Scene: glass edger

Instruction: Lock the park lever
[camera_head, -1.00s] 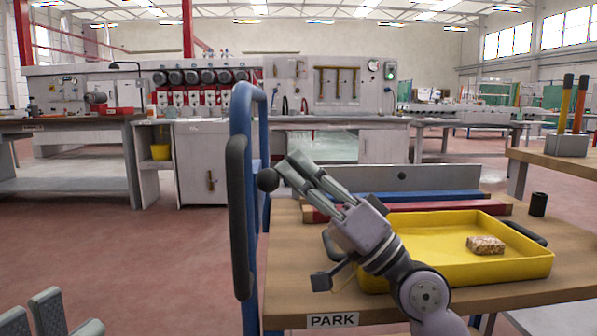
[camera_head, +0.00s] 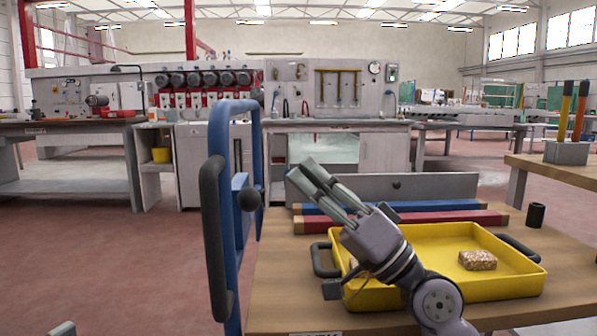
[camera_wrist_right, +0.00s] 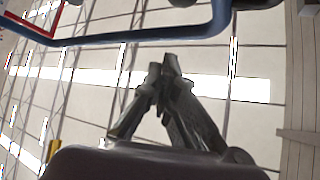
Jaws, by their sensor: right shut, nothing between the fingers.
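A dark ball knob (camera_head: 250,198) shows beside the blue upright frame of the cart; it looks like the park lever's knob, but its shaft is hard to make out. A label (camera_head: 315,334), cut off at the bottom edge, marks the front of the wooden cart top. My right gripper (camera_head: 312,172) is shut and empty, to the right of the knob and apart from it in the picture. In the right wrist view its fingers (camera_wrist_right: 165,66) meet at the tips. Only a tip of my left gripper (camera_head: 62,328) shows at the bottom left.
The blue cart handle (camera_head: 222,225) with black grip stands left of my right gripper; a blue bar (camera_wrist_right: 130,38) crosses the wrist view. A yellow tray (camera_head: 510,285) holding a speckled block (camera_head: 477,260) lies on the cart. Red (camera_head: 400,222) and blue bars lie behind.

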